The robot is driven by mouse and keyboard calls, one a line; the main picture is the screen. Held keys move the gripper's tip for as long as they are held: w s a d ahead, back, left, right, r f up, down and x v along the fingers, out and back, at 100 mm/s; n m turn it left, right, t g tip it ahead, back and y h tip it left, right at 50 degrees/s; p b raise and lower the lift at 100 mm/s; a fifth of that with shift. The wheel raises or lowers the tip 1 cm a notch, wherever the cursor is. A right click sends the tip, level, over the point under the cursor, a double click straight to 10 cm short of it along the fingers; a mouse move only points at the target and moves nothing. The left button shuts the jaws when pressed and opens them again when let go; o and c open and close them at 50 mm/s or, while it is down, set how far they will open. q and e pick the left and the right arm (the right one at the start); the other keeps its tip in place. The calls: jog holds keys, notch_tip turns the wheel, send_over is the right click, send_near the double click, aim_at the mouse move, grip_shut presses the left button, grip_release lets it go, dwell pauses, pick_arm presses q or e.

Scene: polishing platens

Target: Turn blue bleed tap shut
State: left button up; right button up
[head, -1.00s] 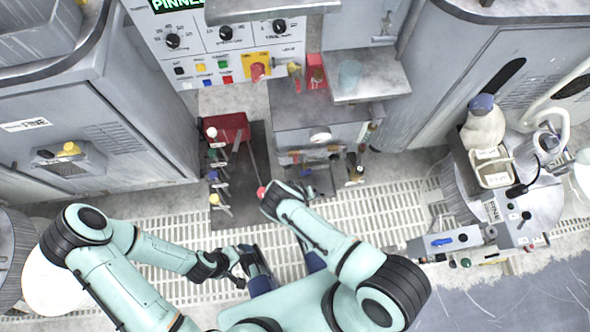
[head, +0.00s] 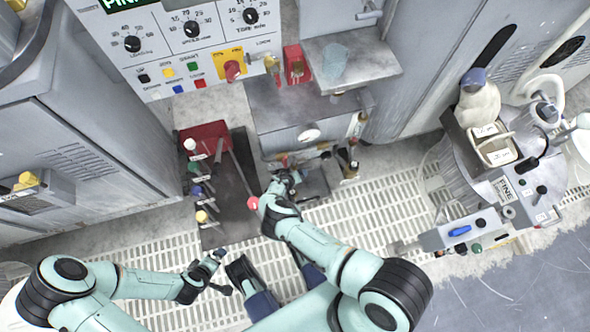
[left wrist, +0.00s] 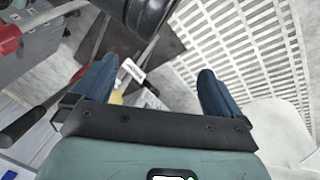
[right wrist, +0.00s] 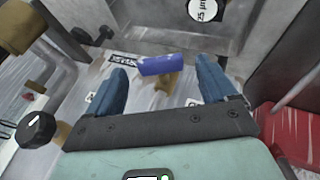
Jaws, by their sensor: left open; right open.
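The blue tap handle (right wrist: 163,65) shows in the right wrist view as a short bar, lying nearly level with its right end slightly raised. A brass-coloured stem is below it. My right gripper (right wrist: 162,68) is open, with its fingers either side of the handle in the picture; no contact is visible. In the head view this gripper (head: 287,178) is low at the front of the grey cabinet, and the tap there is too small to pick out. My left gripper (left wrist: 158,75) is open and empty; in the head view it is (head: 214,266) over the grating.
A rack of coloured levers (head: 197,190) stands left of my right gripper, with a red box (head: 204,136) behind. The grey cabinet (head: 275,110) carries a round gauge (head: 309,135). A white slatted floor grating (head: 370,212) is open at right. A black knob (right wrist: 35,130) shows beside the right gripper.

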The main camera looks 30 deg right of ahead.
pick_arm(q)
jog(key=shift+s+a+f+b, duration=0.15)
jog(key=shift+s+f, duration=0.25)
jog(key=shift+f, duration=0.05)
jog(key=shift+s+a+f+b, duration=0.1)
jog(key=shift+s+f+b, duration=0.05)
jog(key=shift+s+f, duration=0.25)
pick_arm(e)
jog(key=shift+x, duration=0.95)
